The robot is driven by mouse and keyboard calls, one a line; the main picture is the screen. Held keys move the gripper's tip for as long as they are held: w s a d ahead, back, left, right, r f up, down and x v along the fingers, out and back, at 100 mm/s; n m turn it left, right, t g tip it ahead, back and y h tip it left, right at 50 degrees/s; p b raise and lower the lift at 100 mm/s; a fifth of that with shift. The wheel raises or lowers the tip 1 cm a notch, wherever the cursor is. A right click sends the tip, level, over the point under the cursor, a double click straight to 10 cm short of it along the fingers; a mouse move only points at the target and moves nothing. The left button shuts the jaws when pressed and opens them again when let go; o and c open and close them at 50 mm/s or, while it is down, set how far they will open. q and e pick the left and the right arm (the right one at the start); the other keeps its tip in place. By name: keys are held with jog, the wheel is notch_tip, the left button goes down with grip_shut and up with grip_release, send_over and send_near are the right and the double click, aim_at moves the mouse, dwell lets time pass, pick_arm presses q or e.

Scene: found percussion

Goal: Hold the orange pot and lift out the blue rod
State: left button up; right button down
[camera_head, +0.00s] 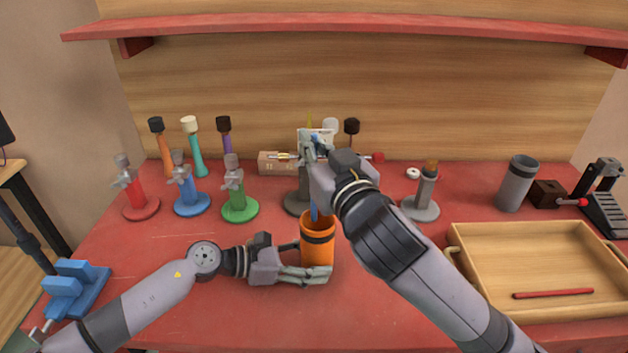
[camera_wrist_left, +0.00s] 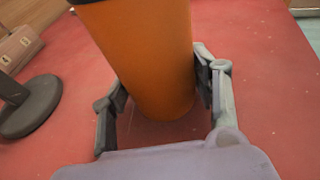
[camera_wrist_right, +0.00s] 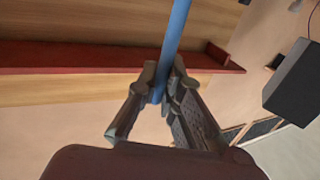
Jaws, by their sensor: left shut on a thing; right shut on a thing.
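The orange pot (camera_head: 318,250), with a dark band near its top, stands upright on the red table. My left gripper (camera_head: 318,275) is shut around its lower part; in the left wrist view the fingers (camera_wrist_left: 160,100) lie on both sides of the pot (camera_wrist_left: 150,50). The blue rod (camera_head: 314,212) shows just above the pot's rim, below my right gripper (camera_head: 312,148). In the right wrist view the gripper (camera_wrist_right: 162,92) is shut on the blue rod (camera_wrist_right: 175,35). The rod's lower end is hidden, so I cannot tell how deep it sits in the pot.
Red (camera_head: 135,190), blue (camera_head: 187,187) and green (camera_head: 236,190) stands are at the left, with several mallets behind. A wooden tray (camera_head: 465,238) holding a red rod (camera_head: 552,293) is at the right. A grey cup (camera_head: 516,185) stands behind it. A shelf (camera_head: 350,25) overhangs the back.

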notch_tip(320, 180, up, 6)
jog(key=shift+f, duration=0.1)
pick_arm(q)
jog(key=o, duration=0.9)
jog(key=shift+o, duration=0.2)
